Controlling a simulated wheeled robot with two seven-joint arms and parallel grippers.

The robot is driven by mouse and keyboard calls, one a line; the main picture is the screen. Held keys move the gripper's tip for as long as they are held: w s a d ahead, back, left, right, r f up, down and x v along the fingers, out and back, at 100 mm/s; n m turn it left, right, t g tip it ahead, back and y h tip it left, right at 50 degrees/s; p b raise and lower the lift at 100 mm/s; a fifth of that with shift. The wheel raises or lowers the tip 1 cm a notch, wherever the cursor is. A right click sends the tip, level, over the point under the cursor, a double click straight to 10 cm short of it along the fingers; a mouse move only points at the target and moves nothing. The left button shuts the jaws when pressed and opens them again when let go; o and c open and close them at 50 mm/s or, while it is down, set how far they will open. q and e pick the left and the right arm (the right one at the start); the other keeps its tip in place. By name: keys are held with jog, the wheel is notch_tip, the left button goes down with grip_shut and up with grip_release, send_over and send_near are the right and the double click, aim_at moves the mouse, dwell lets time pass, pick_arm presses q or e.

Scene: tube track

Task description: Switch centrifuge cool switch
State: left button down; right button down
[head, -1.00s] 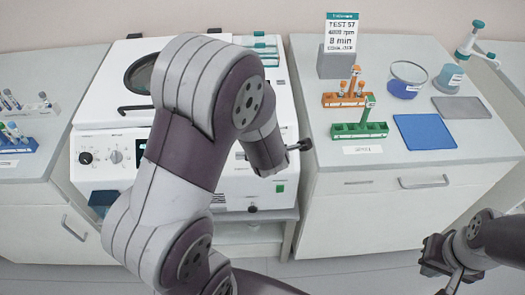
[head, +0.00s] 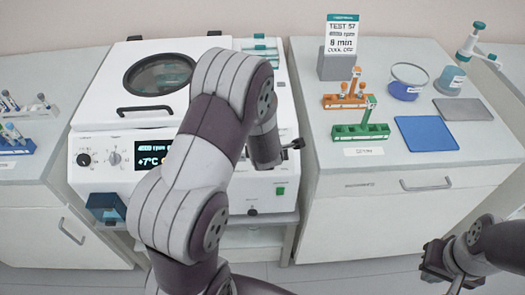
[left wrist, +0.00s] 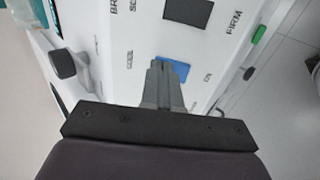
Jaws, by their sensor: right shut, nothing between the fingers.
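The white centrifuge (head: 120,185) stands on the bench in the middle, with a round window in its lid, knobs and a display reading +7°C on its front panel. My left arm crosses in front of the panel and hides its right part, including my left gripper. In the left wrist view my left gripper (left wrist: 163,68) has its fingers together, over the panel. A blue switch (left wrist: 174,69) shows right at the fingertips, partly covered; touching or apart, I cannot tell. Printed labels surround it, small and partly unreadable. My right gripper (head: 440,262) is shut and empty at the lower right.
On the right bench are an orange rack (head: 345,100), a green rack (head: 360,132), a beaker (head: 407,85), a blue mat (head: 427,133) and a sign (head: 341,38). A dark blue box (head: 106,207) is at the centrifuge's lower left. A black knob (head: 294,144) sticks out on the right.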

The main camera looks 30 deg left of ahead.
pick_arm(q)
jog(key=shift+s, duration=0.1)
jog(key=shift+f, duration=0.1)
jog(key=shift+s+d+f, duration=0.1)
jog(key=shift+s+f, duration=0.1)
jog(key=shift+f, duration=0.05)
jog(key=shift+s+d+f+b, duration=0.15)
jog(key=shift+s+d+b, duration=0.15)
jog(key=shift+b, duration=0.15)
